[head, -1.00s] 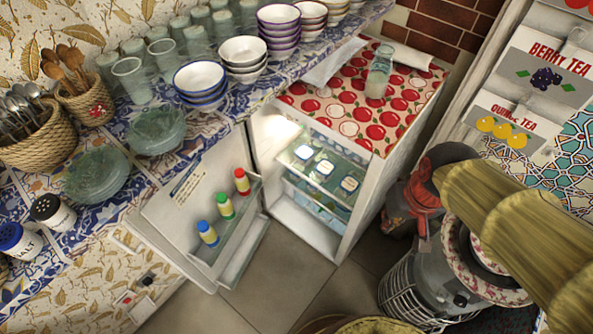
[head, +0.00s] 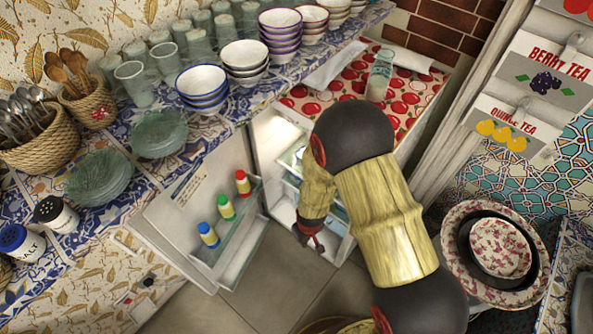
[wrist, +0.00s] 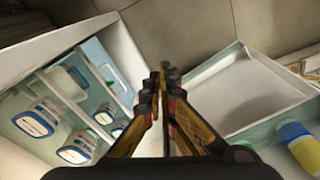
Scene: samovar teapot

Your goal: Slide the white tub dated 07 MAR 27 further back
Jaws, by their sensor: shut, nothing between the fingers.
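Several white tubs with blue-edged labels stand inside the open fridge. In the wrist view one white tub (wrist: 37,123) is at the left, another (wrist: 79,149) is lower and to its right, and a further one (wrist: 105,117) is beyond. No date is readable, so I cannot tell which is 07 MAR 27. In the head view my arm hides most of the tubs. My gripper (wrist: 165,72) is shut and empty, pointing down between the fridge interior and the open door. It also shows in the head view (head: 311,240), in front of the fridge opening, apart from the tubs.
The open fridge door (head: 175,215) stands left of my gripper, its rack holding blue-, green- and red-capped bottles (head: 226,207). In the wrist view that door rack (wrist: 255,90) is at the right. A glass jar (head: 379,76) stands on the fridge top. Bowls (head: 202,88) crowd the counter.

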